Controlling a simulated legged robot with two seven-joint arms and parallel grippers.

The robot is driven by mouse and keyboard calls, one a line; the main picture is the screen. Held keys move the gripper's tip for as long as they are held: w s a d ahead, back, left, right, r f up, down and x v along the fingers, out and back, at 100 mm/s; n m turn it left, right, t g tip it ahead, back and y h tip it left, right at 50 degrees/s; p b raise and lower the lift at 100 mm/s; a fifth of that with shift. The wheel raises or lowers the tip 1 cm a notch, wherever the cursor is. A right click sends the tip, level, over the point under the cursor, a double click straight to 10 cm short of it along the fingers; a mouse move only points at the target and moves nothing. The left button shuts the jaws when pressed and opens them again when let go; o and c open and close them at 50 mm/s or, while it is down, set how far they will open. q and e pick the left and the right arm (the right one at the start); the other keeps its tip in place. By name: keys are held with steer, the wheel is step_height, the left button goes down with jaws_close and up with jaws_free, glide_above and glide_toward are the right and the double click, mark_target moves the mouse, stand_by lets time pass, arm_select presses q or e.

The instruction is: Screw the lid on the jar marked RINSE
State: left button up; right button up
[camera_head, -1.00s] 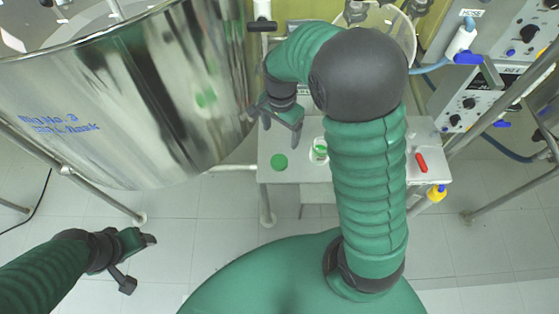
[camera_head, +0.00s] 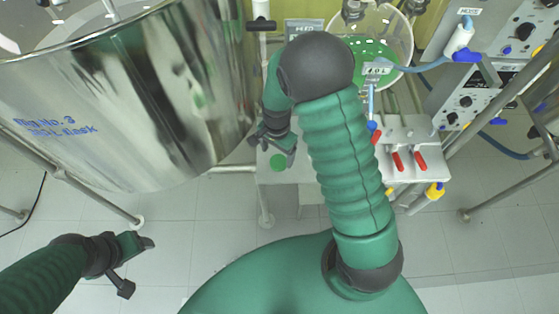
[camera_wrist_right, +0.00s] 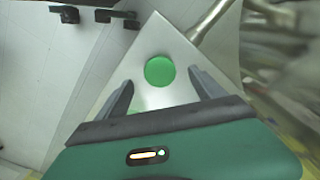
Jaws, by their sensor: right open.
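A round green disc, which looks like the lid (camera_head: 278,161), lies flat on the left part of the grey bench top. It also shows in the right wrist view (camera_wrist_right: 160,71). My right gripper (camera_head: 276,143) is open and empty above the bench, close to the disc. In the right wrist view the disc appears between and beyond its two spread fingers (camera_wrist_right: 160,80). The jar is hidden in the head view behind my right arm; no RINSE mark is readable. My left gripper (camera_head: 138,263) is open and empty, low at the left over the floor.
A large shiny steel vessel (camera_head: 120,100) fills the upper left, close to my right gripper. A glass vessel with green contents (camera_head: 375,50) stands behind my right arm. Red-handled valves (camera_head: 420,161) are at the bench's right. Control panels (camera_head: 480,90) stand at the upper right.

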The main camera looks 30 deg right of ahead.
mark_target(279, 161)
step_height(279, 161, down, 4)
steer(key=shift+w+f, duration=0.15)
steer(key=shift+f, duration=0.2)
steer(key=shift+d+f, duration=0.15)
steer(key=shift+d, duration=0.3)
steer(key=shift+a, duration=0.3)
steer(key=c, duration=1.4)
steer(key=shift+d, duration=0.15)
